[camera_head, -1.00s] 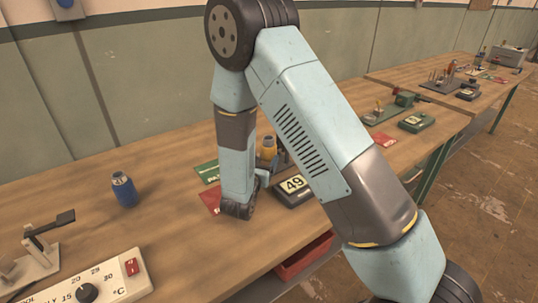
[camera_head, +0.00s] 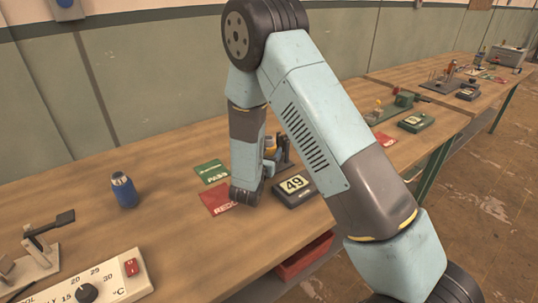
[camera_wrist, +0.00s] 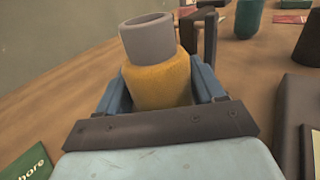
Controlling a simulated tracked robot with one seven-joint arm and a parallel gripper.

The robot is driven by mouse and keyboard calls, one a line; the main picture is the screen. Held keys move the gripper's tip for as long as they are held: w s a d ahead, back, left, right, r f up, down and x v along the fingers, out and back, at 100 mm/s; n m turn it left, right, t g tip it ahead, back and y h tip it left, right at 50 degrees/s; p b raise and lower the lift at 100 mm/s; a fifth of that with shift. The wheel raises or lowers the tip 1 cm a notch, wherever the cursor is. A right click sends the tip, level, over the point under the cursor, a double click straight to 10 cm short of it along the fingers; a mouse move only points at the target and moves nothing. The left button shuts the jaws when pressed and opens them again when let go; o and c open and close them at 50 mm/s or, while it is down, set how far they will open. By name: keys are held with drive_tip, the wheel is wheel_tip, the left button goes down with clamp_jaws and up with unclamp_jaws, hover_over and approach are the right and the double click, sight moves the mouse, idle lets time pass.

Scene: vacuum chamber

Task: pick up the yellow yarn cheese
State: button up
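The yellow yarn cheese (camera_wrist: 158,82) stands upright in the wrist view, a yellow wound body with a grey tube top. My gripper (camera_wrist: 160,92) has one blue finger on each side of it. The fingers are spread about as wide as the yarn, and I see no clear grip on it. The lower part of the cheese is hidden behind my gripper.
A dark stand is close behind the cheese. A device marked 49 (camera_head: 293,188) lies to the right of my gripper, with a red card (camera_head: 217,199) and a green card (camera_head: 211,171) to the left. A blue yarn cheese (camera_head: 124,190) stands farther left, with bare bench around it.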

drive_tip(key=c, duration=0.6)
drive_tip(key=shift+r, duration=0.15)
